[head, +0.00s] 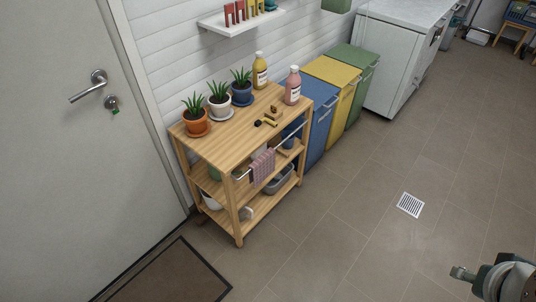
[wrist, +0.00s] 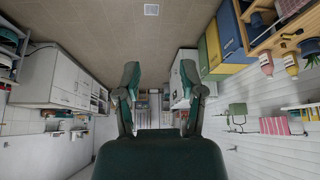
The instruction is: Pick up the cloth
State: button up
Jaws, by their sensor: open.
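The cloth (head: 262,167) is a pinkish, checked piece of fabric. It hangs over the metal rail on the front side of the wooden cart (head: 225,150). My gripper (wrist: 158,80) is open and empty in the wrist view, its two dark fingers spread apart. In the head view only part of my arm shows at the bottom right corner, far to the right of the cart and the cloth. I cannot make out the cloth in the wrist view, where the cart (wrist: 268,42) is at the top right.
Potted plants (head: 219,106), two bottles (head: 292,86) and small tools stand on the cart top. Blue (head: 320,118), yellow and green bins line the wall behind it. A door (head: 70,140) and dark mat (head: 175,277) are at left. The tiled floor before the cart is clear, with a drain grate (head: 410,205).

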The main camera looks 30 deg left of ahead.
aim_at(264, 165)
jog(key=i+j+u, duration=0.2)
jog(key=i+u, duration=0.2)
jog(key=i+j+u, duration=0.1)
jog(key=i+u, duration=0.15)
jog(key=u, duration=0.15)
jog(key=i+u, duration=0.45)
jog(key=i+j+u, duration=0.3)
jog(key=i+j, duration=0.15)
